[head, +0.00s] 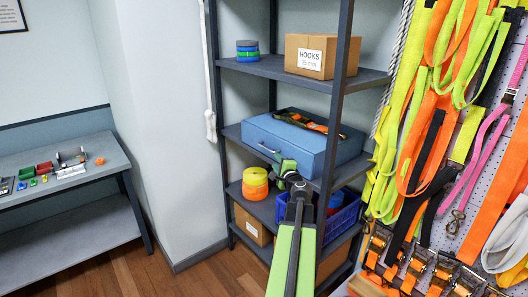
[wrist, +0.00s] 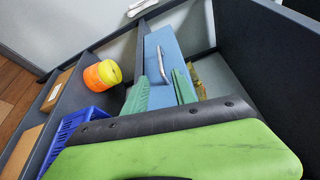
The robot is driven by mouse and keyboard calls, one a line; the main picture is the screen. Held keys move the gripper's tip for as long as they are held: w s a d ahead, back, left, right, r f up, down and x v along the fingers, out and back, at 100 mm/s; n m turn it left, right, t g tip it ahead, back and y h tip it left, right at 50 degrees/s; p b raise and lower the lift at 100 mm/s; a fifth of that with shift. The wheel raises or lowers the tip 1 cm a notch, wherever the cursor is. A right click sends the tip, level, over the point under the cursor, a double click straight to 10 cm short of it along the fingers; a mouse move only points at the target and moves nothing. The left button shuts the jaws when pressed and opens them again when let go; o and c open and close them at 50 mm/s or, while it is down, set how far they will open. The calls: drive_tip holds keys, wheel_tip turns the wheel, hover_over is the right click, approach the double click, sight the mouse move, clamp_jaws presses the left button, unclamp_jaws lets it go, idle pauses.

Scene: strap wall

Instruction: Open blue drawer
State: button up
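The blue drawer (head: 285,140) sits on the middle shelf of the dark rack, with orange and dark straps showing in its top. Its silver handle (head: 268,150) is on the front face. In the wrist view the blue front (wrist: 168,42) is ahead, with the handle (wrist: 163,66) upright between the lines of my fingers. My gripper (head: 285,168) is just below and right of the handle in the head view. Its green fingers (wrist: 160,92) are apart with nothing between them. I cannot tell whether they touch the front.
Yellow and orange strap rolls (head: 255,183) and a blue crate (head: 343,212) are on the shelf below. A HOOKS carton (head: 318,57) stands on the shelf above. Straps hang on the right wall (head: 450,130). A grey bench (head: 60,180) is at left; floor between is clear.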

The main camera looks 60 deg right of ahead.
sight(264, 147)
drive_tip(key=b+x, duration=0.1)
drive_tip(key=x, duration=1.6)
drive_tip(key=shift+w+d, duration=0.15)
drive_tip(key=shift+w, duration=0.1)
drive_tip(key=shift+c, duration=0.4)
clamp_jaws()
